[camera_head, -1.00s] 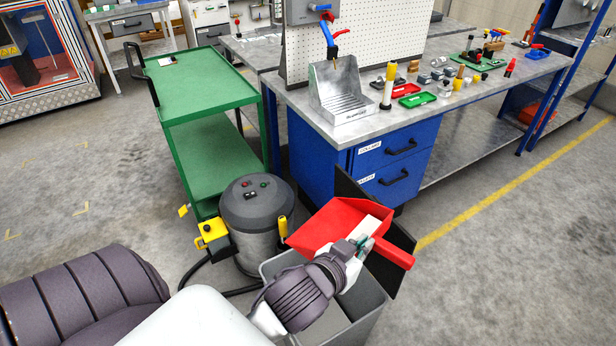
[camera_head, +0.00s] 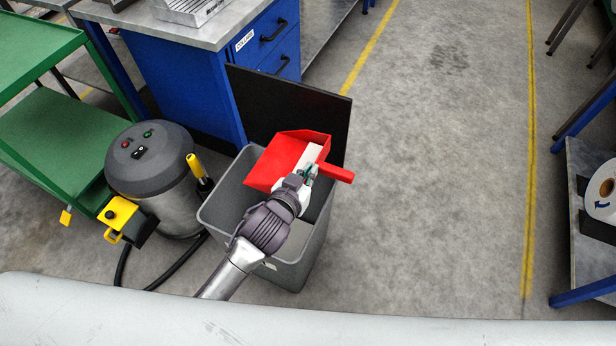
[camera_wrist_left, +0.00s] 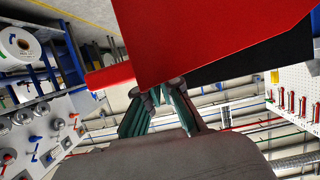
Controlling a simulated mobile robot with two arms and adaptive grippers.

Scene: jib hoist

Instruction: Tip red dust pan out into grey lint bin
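The red dust pan (camera_head: 278,160) is held above the opening of the grey lint bin (camera_head: 230,228) in the head view. Its handle (camera_head: 338,173) points right, past the bin's right side. My left gripper (camera_head: 307,172) is shut on the pan near the handle, and its fingers partly hide the grip. In the left wrist view the pan (camera_wrist_left: 215,35) fills the top, and the gripper (camera_wrist_left: 160,95) reaches up to it. I see no lint in the pan; most of the bin's inside is hidden by the pan and my arm. My right gripper is not in view.
A black panel (camera_head: 290,108) stands upright behind the bin. A grey canister with a dark lid (camera_head: 150,165) and a yellow box (camera_head: 120,215) stand left of it, near the green cart (camera_head: 50,140). A blue drawer unit (camera_head: 195,85) is behind.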

